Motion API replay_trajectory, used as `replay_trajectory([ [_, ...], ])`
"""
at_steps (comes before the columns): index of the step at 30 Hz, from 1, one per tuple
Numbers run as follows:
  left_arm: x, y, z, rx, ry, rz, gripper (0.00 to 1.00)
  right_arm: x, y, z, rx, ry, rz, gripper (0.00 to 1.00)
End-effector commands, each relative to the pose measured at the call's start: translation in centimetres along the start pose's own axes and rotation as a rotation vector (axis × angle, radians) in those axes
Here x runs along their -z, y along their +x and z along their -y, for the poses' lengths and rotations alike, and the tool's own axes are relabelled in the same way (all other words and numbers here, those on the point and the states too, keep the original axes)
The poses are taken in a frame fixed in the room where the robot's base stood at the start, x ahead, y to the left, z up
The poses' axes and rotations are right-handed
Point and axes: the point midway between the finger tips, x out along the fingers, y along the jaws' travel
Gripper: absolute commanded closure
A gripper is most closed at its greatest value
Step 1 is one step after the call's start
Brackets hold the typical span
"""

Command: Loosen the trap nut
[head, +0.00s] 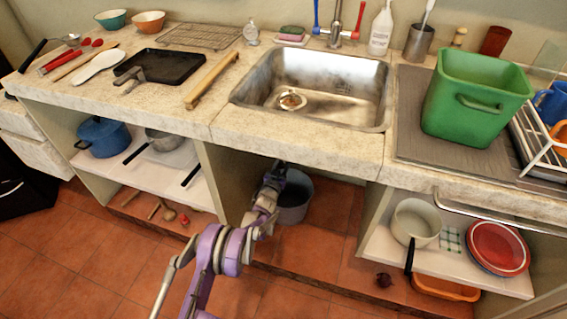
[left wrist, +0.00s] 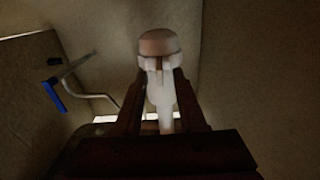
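In the left wrist view a white trap (left wrist: 160,92) stands upright under the sink, with a wider white collar (left wrist: 150,63) near its top and a brownish rounded cap-like part above it. My left gripper (left wrist: 161,75) has its two dark fingers on either side of the white part, just below the collar. Whether the fingers touch it is too dark to tell. In the head view my purple left arm reaches under the counter, and its gripper (head: 276,172) is above a grey bucket (head: 294,199). The trap is hidden there by the counter. My right gripper is not in view.
The sink (head: 325,90) is empty above the open cabinet. Shelves with cookware flank the bay on both sides. In the left wrist view a bent pipe (left wrist: 100,98) and a blue-handled valve (left wrist: 54,96) are at left. The bucket stands on the cabinet floor.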

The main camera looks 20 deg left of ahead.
Motion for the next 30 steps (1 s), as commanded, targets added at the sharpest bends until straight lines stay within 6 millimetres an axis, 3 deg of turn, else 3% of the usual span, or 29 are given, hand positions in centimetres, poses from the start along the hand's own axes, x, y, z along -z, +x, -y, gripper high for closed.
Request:
replay_trajectory([
  [3, 0.01, -0.02, 0.00, 0.000, 0.000, 0.000, 0.60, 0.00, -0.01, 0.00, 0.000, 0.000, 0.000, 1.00],
  [10, 0.01, -0.03, 0.01, 0.000, 0.000, 0.000, 1.00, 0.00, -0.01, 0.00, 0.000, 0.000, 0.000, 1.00],
  [30, 0.01, -0.04, 0.02, 0.000, 0.000, 0.000, 1.00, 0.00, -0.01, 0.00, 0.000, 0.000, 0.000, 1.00],
])
